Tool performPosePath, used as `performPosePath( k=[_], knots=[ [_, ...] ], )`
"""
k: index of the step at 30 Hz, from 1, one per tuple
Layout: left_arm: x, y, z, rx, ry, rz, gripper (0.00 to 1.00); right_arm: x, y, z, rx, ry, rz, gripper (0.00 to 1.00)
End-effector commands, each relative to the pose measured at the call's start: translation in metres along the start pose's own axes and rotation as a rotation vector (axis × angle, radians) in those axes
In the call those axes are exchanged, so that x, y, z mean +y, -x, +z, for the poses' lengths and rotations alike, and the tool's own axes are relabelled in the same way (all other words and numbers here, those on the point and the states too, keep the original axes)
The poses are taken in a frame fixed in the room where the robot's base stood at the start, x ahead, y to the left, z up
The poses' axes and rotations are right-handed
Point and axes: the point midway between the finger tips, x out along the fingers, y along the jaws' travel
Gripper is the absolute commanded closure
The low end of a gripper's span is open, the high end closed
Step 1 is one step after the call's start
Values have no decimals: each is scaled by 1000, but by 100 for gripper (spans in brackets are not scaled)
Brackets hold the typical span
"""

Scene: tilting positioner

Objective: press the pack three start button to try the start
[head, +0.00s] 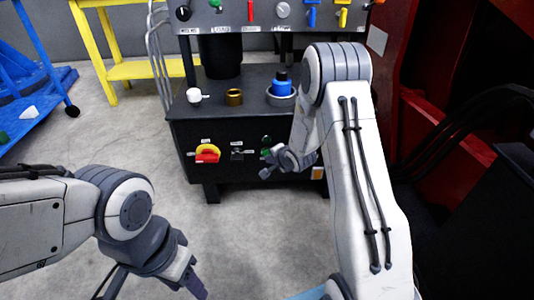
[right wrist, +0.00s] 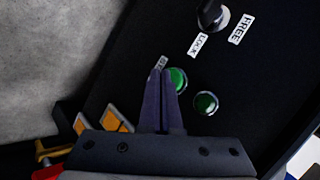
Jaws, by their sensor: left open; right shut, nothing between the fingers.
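Two green buttons sit on the dark front panel of the cabinet, an upper one (head: 266,140) and a lower one (head: 265,153). In the right wrist view, a brighter green button (right wrist: 179,79) is right beside my fingertips, and a darker green button (right wrist: 205,103) is further right. A small label by the tips is unreadable, so I cannot tell which button is pack three start. My right gripper (head: 267,164) is shut and empty at the lower button; its closed tips (right wrist: 164,73) partly cover the brighter button. Contact is unclear. My left gripper (head: 196,286) is open, low over the floor.
A black lock/free selector (head: 237,154) and a red-yellow switch (head: 207,154) are left of the buttons. A white knob (head: 194,95), a brass cup (head: 234,97) and a blue part (head: 281,87) stand on the cabinet top. Red machinery (head: 440,130) is at right.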

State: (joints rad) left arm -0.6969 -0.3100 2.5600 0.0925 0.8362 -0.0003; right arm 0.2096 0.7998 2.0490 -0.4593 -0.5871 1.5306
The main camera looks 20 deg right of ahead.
Motion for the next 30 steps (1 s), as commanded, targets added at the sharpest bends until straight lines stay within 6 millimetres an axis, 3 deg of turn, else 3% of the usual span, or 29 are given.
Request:
performPosePath(
  k=[30],
  knots=[
    [1, 8, 0, 0, 0, 0, 50, -5, -6, -4, 0, 0, -1, 100]
  ],
)
